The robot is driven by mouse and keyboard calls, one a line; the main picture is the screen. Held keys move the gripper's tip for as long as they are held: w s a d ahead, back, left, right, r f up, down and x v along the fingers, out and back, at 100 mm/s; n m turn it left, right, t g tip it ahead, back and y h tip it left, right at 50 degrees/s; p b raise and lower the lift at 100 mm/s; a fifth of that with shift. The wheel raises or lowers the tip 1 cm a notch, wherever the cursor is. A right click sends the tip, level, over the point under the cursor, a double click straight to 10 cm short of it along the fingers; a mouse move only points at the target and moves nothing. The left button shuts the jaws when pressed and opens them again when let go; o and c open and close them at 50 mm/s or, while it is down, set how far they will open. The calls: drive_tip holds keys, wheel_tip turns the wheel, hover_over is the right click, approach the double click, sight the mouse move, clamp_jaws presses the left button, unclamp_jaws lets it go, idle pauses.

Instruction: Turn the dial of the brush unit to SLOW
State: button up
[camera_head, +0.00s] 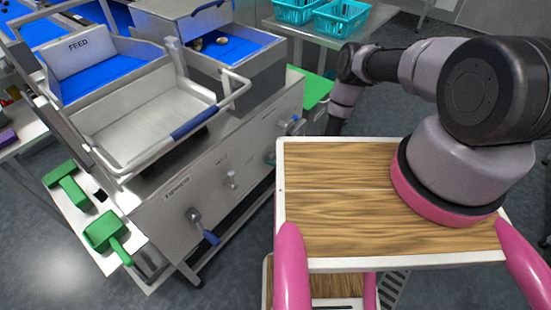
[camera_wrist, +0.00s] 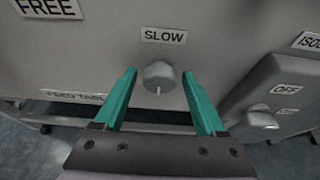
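In the wrist view a round grey dial (camera_wrist: 159,77) sits on the grey panel of a unit. A white label reading SLOW (camera_wrist: 164,36) is just above it. A pale mark on the dial points down, away from the SLOW label. My gripper (camera_wrist: 159,80) is open, with one teal finger on each side of the dial. There is a gap between each finger and the dial, and nothing is held.
A FREE label (camera_wrist: 47,8) is at the panel's upper left. A separate box with a knob (camera_wrist: 262,117) and an OFF label (camera_wrist: 287,89) stands close to the right finger. In the head view the steel machine (camera_head: 187,190) with its feed tray stands left of my wooden top.

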clamp_jaws()
drive_tip(key=shift+w+d+m+g+y, duration=0.15)
drive_tip(key=shift+m+g+y, duration=0.35)
drive_tip(key=shift+m, duration=0.5)
drive_tip(key=shift+w+f+m+g+y, duration=0.1)
drive_tip(key=shift+m+g+y, duration=0.5)
drive_tip(key=shift+m, duration=0.6)
drive_tip(key=m+y, duration=0.1)
drive_tip(key=m, duration=0.1)
drive_tip(key=m+g+y, duration=0.1)
drive_tip(key=m, duration=0.1)
drive_tip(key=shift+d+f, duration=0.15)
drive_tip(key=shift+f, duration=0.05)
drive_tip(key=shift+w, duration=0.1)
drive_tip(key=shift+o, duration=1.5)
unclamp_jaws()
